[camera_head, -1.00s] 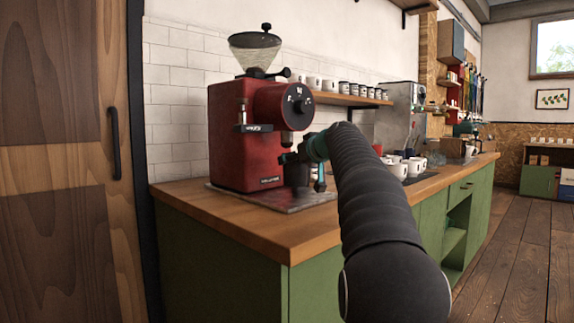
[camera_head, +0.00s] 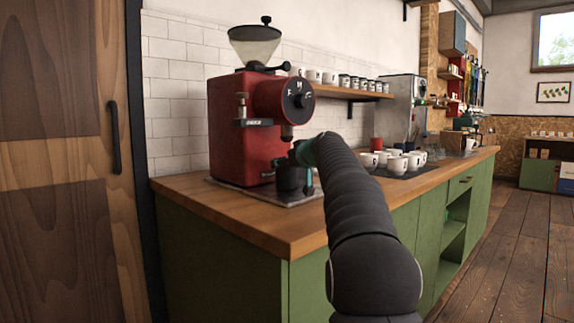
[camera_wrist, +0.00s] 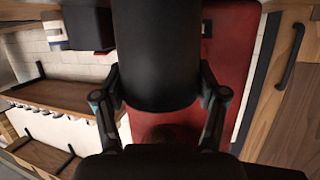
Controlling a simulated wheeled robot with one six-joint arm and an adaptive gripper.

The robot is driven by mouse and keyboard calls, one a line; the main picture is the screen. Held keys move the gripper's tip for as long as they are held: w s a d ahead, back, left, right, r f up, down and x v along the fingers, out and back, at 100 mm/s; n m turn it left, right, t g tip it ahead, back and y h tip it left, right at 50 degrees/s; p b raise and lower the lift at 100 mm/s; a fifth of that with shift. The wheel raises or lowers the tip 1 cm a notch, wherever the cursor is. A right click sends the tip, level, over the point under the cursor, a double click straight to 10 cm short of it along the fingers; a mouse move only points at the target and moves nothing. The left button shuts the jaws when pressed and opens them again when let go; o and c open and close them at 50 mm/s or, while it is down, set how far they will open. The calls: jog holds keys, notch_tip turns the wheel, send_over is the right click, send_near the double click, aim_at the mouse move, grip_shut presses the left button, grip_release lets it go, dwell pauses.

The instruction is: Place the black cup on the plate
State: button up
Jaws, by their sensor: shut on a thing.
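The black cup (camera_head: 291,180) is in front of the red grinder, below its spout, in the head view. A thin grey plate (camera_head: 262,197) lies on the counter under the grinder and reaches out in front of it. The cup is over the front right part of this plate; I cannot tell whether its bottom touches it. My gripper (camera_wrist: 160,88) is shut on the black cup, with one finger on each side. The cup (camera_wrist: 156,45) fills the upper middle of the wrist view, and its far end is cut off. My arm partly hides the plate's right side.
The red grinder (camera_head: 238,140) stands close behind the cup, with its spout (camera_head: 287,131) above. White cups (camera_head: 397,166) and a red cup (camera_head: 376,143) stand farther right on the wooden counter (camera_head: 215,205). The counter's front left is clear. A shelf (camera_head: 350,97) with cups hangs behind.

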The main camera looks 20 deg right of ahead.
jog(key=shift+f, duration=0.15)
jog(key=o, duration=1.2)
jog(key=shift+r, duration=0.2)
jog(key=b+v, duration=0.2)
jog(key=v, duration=1)
